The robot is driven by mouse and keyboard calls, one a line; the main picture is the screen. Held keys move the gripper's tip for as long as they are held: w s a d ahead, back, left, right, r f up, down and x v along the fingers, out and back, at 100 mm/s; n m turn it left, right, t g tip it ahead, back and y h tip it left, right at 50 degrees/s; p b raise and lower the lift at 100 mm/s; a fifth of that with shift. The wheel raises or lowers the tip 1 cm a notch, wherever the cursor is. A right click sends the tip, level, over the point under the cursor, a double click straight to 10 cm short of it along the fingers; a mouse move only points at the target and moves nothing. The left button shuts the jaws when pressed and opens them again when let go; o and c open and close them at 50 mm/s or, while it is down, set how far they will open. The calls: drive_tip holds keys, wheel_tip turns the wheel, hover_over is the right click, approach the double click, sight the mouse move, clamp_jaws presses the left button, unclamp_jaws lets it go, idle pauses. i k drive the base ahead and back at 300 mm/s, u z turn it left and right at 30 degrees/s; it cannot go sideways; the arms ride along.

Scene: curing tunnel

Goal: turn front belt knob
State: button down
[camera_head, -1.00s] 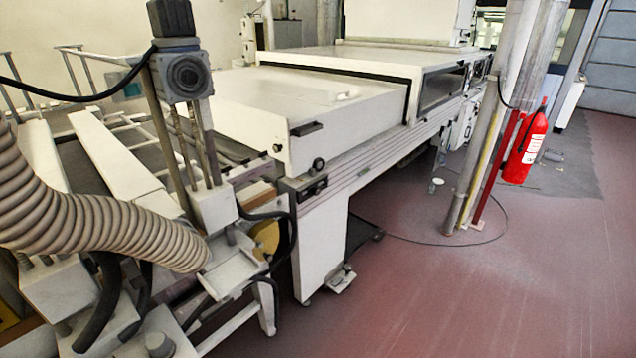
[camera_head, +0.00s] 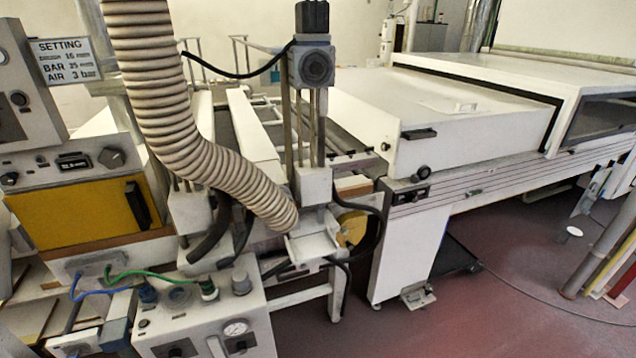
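The white curing tunnel (camera_head: 560,85) stands at the right of the head view, with a long flat infeed section at its front end. A round black knob (camera_head: 421,172) sits low on the front corner of its side panel. Just below it is a small dark control plate (camera_head: 410,195) with little controls, too small to read. A black handle (camera_head: 419,134) is above them. I cannot tell which of these controls is the front belt knob. My gripper and arm are not in view.
A ribbed hose (camera_head: 165,100) hangs before a machine with a yellow panel (camera_head: 75,212). A control box (camera_head: 205,320) with a gauge and hoses stands at the front. A pedal (camera_head: 417,296) lies on the floor by the tunnel leg.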

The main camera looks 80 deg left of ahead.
sight(412, 197)
drive_tip(key=u, duration=2.25)
drive_tip(key=i, duration=1.9)
drive_tip(key=u, duration=0.45)
